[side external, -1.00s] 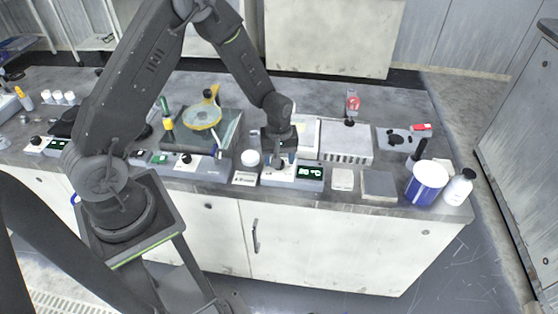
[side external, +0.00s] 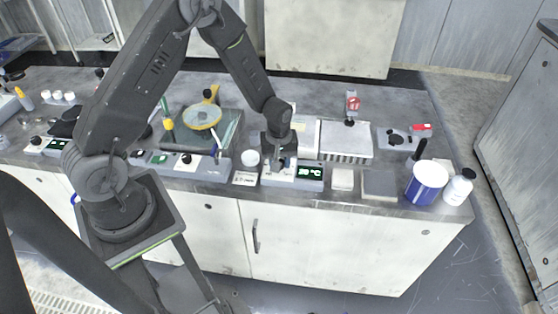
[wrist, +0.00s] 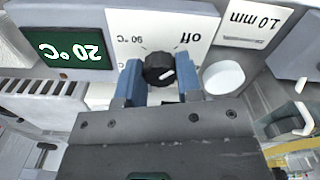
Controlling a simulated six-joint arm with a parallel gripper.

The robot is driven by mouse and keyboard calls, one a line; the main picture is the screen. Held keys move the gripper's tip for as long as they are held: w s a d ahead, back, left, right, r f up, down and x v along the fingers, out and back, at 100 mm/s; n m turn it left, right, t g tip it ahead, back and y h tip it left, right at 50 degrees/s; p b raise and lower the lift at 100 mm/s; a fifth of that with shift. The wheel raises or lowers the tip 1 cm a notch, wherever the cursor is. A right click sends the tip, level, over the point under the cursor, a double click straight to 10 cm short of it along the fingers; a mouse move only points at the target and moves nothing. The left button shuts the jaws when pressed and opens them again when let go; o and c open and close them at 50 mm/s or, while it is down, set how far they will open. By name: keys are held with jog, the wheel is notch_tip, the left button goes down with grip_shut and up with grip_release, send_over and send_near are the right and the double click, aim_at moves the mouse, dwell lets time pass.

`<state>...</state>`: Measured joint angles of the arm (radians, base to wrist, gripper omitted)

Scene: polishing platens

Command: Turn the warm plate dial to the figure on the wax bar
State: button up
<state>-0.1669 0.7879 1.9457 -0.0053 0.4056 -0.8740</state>
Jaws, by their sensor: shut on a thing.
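The warm plate dial (wrist: 167,75) is a black knob with a white pointer line on a white panel marked "off" and "90 °C". My gripper (wrist: 160,80) has its blue fingers shut on the dial from both sides. In the side view my gripper (side external: 280,161) points down onto the panel and hides the dial. The green display (wrist: 68,49) beside it reads 20 °C, upside down in the wrist view; it also shows in the side view (side external: 310,173). A pale block (side external: 343,179) right of the panel may be the wax bar; no figure on it is readable.
A white ribbed box (side external: 346,142) stands behind the display. A "1.0 mm" card (wrist: 253,20) and a white round pot (wrist: 224,77) are beside the dial panel. A blue-and-white tub (side external: 426,182) and a white bottle (side external: 459,187) stand at the right end of the bench.

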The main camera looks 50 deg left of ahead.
jog(key=shift+m, duration=0.3)
jog(key=m, duration=1.1)
dwell(0.6)
jog(key=o, duration=0.9)
jog(key=shift+o, duration=0.2)
notch_tip(320, 180, up, 14)
